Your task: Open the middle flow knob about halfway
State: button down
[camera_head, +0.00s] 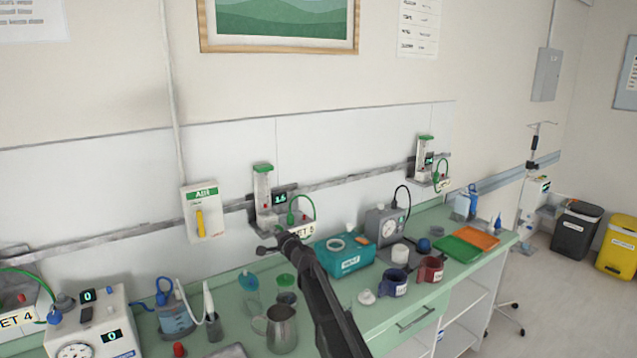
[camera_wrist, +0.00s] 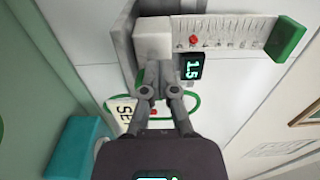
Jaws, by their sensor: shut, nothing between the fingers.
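The middle flow unit (camera_head: 263,187) is on the wall rail, with a green-topped clear tube, a small display (camera_head: 280,198) and a label reading SET. In the wrist view its tube scale (camera_wrist: 215,33) has a red float (camera_wrist: 194,40), and the display (camera_wrist: 194,67) reads about 1.5. My gripper (camera_wrist: 160,92) is shut and empty, its fingertips just in front of the unit's lower white block (camera_wrist: 152,40). The head view shows my gripper (camera_head: 268,247) at the unit's lower front. The knob is not clearly visible; a small red spot shows behind the fingers.
A green hose (camera_head: 313,204) loops beside the unit. Below, the green counter holds a teal box (camera_head: 345,262), a metal jug (camera_head: 280,328) and mugs (camera_head: 431,270). A similar flow unit (camera_head: 424,158) is to the right; an AIR valve box (camera_head: 203,212) is to the left.

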jog(key=shift+f+b, duration=0.7)
jog(key=shift+d+f+b, duration=0.15)
jog(key=shift+f+b, duration=0.15)
jog(key=shift+b, duration=0.05)
dwell(0.7)
jog(key=shift+s+a+f, duration=0.15)
jog(key=shift+a+f, duration=0.05)
jog(key=shift+a, duration=0.1)
dwell(0.5)
jog(key=v, duration=0.6)
dwell(0.4)
jog(key=shift+s, duration=0.1)
